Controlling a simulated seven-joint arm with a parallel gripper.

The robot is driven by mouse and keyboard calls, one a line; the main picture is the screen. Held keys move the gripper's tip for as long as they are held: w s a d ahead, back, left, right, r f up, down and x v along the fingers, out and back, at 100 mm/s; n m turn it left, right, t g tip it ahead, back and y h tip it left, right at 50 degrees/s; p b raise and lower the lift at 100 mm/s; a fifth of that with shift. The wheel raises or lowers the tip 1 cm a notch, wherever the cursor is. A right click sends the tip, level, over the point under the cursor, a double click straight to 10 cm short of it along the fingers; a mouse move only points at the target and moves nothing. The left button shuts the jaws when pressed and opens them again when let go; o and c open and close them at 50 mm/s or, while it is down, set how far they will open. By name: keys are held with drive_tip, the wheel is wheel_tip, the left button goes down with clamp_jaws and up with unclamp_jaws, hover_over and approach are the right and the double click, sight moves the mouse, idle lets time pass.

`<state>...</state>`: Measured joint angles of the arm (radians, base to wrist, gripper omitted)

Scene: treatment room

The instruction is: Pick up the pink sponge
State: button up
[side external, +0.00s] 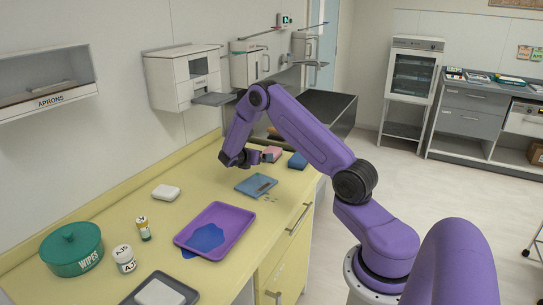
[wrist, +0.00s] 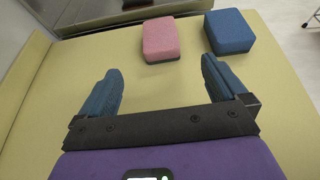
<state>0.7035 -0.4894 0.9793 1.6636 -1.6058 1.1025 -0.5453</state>
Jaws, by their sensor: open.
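The pink sponge (wrist: 161,37) is a small block with a dark underside. It lies on the yellow counter, ahead of my gripper and between the lines of its two fingers in the wrist view. In the side external view the pink sponge (side external: 272,153) shows just beyond my gripper (side external: 262,158). My gripper also shows in the wrist view (wrist: 160,88), with its two blue fingers wide apart and nothing between them. The fingers look apart from the sponge.
A blue sponge (wrist: 229,31) lies close to the right of the pink one, also in the side external view (side external: 297,160). A blue-grey board (side external: 256,185), a purple tray (side external: 238,215), a white block (side external: 166,192), jars and a green wipes tub (side external: 72,252) stand nearer on the counter (side external: 125,220).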

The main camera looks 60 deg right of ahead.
drive_tip(key=x, duration=0.7)
drive_tip(key=shift+d+f, duration=0.15)
drive_tip(key=shift+d, duration=0.05)
drive_tip(key=shift+f+x, duration=0.15)
drive_tip(key=shift+x, duration=1.2)
drive_tip(key=shift+f+x, duration=0.1)
drive_tip(key=shift+x, duration=1.2)
drive_tip(key=shift+a, duration=0.1)
drive_tip(key=c, duration=1.1)
